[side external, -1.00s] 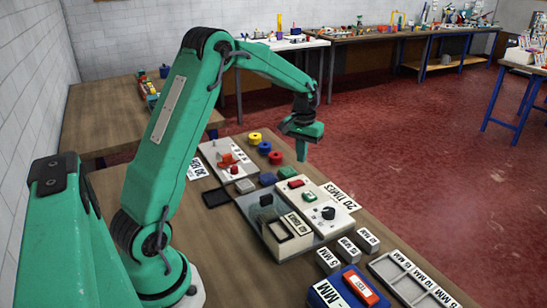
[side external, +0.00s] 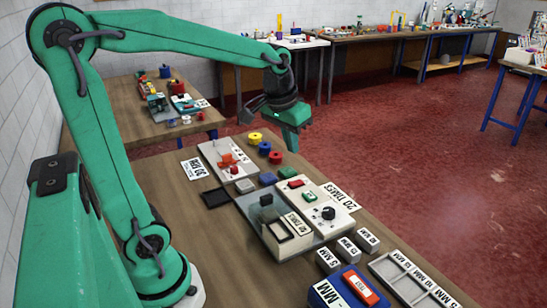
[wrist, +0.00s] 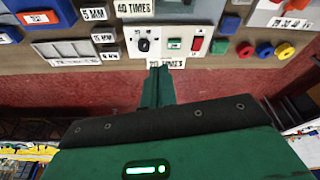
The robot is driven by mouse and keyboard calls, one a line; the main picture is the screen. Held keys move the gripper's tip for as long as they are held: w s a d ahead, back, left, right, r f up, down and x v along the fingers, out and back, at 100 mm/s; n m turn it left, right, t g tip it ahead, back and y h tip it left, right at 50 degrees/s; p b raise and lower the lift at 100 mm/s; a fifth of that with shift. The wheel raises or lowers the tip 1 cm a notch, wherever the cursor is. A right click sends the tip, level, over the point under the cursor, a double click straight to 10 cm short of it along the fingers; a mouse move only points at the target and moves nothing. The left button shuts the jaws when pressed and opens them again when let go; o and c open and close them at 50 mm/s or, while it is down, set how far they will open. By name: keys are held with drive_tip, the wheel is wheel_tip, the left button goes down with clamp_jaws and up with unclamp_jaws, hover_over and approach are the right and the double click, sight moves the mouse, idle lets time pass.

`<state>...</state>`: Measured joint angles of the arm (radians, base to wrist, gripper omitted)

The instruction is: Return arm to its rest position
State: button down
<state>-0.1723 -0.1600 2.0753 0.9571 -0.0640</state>
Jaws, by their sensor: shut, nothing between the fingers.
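My green gripper (side external: 294,138) hangs above the far edge of the workbench in the side external view, just beyond the coloured round pieces. It is shut and holds nothing. In the wrist view the gripper (wrist: 160,72) points toward the bench edge, its tip near a "20 TIMES" label. My arm is raised, with the elbow high at the upper left and the forearm reaching right.
On the bench (side external: 200,225) stand a control box with a black knob (side external: 328,213), a clear-covered box, a panel with an orange part (side external: 227,160), yellow, blue and red round pieces (side external: 264,148), labelled blocks (side external: 348,247) and a grey tray (side external: 410,279). Red floor lies beyond.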

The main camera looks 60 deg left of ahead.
drive_tip(key=s+d+m+t, duration=0.2)
drive_tip(key=s+d, duration=0.4)
drive_tip(key=s, duration=0.7)
drive_tip(key=shift+m+t+h, duration=0.3)
drive_tip(key=shift+m, duration=0.1)
